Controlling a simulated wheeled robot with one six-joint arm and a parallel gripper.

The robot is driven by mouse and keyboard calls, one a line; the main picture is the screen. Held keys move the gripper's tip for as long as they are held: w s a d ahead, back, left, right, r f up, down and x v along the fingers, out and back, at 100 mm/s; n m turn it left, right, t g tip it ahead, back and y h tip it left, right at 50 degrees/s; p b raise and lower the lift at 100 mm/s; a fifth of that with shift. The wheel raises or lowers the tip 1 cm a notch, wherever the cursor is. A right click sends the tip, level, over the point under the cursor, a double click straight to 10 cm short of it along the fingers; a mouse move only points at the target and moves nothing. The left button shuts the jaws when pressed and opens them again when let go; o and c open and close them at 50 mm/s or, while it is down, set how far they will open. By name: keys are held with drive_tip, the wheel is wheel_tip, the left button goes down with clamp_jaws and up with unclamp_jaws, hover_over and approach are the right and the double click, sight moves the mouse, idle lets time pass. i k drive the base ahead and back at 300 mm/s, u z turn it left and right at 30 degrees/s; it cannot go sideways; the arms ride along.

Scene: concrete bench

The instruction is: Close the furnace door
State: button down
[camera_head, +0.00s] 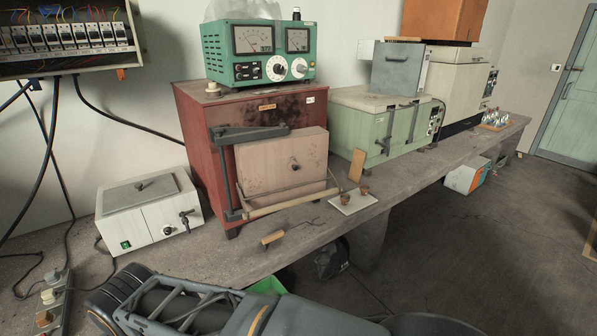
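The furnace is a dark red metal box (200,125) standing on the bench, with a small label high on its front. Its door appears to be the thick, stained pinkish block (262,170) with a small dark knob (294,165). The block stands out from the furnace front and hangs by a dark metal arm (250,133) and an upright bar (226,180) at the left. Its thick top edge shows; the furnace mouth behind is hidden, so I cannot tell the gap's size. My gripper is not clearly in view; only grey links of my arm show at the bottom.
A green meter unit (258,53) sits on the furnace. A white box (150,208) stands left. A wooden-handled tool (285,234), a pale slab (354,203) with two small cups, and a pale bar (290,203) lie in front. A green cabinet (360,128) stands right.

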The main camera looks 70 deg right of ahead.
sight(263, 155)
drive_tip(key=u, duration=1.05)
drive_tip(key=k, duration=0.65)
drive_tip(key=z, duration=2.5)
drive_tip(key=i, duration=0.5)
